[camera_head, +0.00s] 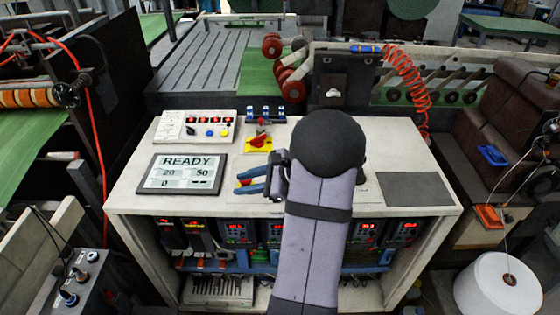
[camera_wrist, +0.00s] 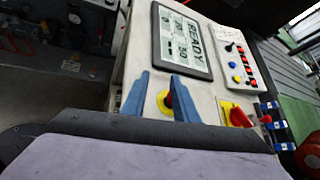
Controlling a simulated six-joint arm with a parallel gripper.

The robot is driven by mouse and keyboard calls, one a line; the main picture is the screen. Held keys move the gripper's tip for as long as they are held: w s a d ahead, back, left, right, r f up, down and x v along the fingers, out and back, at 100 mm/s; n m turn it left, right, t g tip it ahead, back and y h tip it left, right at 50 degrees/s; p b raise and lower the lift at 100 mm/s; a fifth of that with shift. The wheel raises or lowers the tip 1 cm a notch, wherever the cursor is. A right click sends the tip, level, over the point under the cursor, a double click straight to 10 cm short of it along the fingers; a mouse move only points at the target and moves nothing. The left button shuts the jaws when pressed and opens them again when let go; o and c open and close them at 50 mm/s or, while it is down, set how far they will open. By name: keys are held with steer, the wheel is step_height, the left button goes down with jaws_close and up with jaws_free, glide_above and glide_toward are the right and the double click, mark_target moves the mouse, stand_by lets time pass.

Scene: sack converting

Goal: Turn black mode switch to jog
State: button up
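A white button panel (camera_head: 170,136) lies at the back left of the console top; it also shows in the wrist view (camera_wrist: 222,33). A small black knob (camera_head: 191,130) sits at its lower left and appears to be the mode switch; it also shows in the wrist view (camera_wrist: 229,47). Its pointing direction and any labels are too small to read. My gripper (camera_head: 238,184), with blue fingers, is to the right of the display and away from the knob. In the wrist view its fingers (camera_wrist: 162,75) are spread apart and hold nothing.
A display (camera_head: 182,172) reading READY lies in front of the panel. A red button on yellow (camera_wrist: 165,102) shows between my fingers. A red switch on a yellow plate (camera_head: 260,143) and blue clamps (camera_head: 265,114) stand right of the panel. A grey pad (camera_head: 415,188) lies at right.

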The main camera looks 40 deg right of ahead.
steer(key=s+d+m+t+h, duration=0.1)
steer(key=d+m, duration=0.2)
steer(key=d, duration=0.2)
steer(key=s+d+f+m+t+h+b, duration=0.1)
steer(key=s+d+m+h, duration=0.1)
steer(key=d, duration=0.3)
steer(key=s+d+m+t+h+b, duration=0.1)
steer(key=s+d+m, duration=0.1)
steer(key=d+m, duration=0.2)
steer(key=shift+d+f+m+h, duration=0.15)
steer(key=shift+d+m+h, duration=0.2)
steer(key=shift+d, duration=0.4)
steer(key=shift+w+a+f+p, duration=0.15)
steer(key=shift+w+p, duration=0.15)
steer(key=shift+w, duration=0.35)
steer(key=shift+p+x, duration=0.9)
steer(key=shift+x, duration=2.15)
jaws_close()
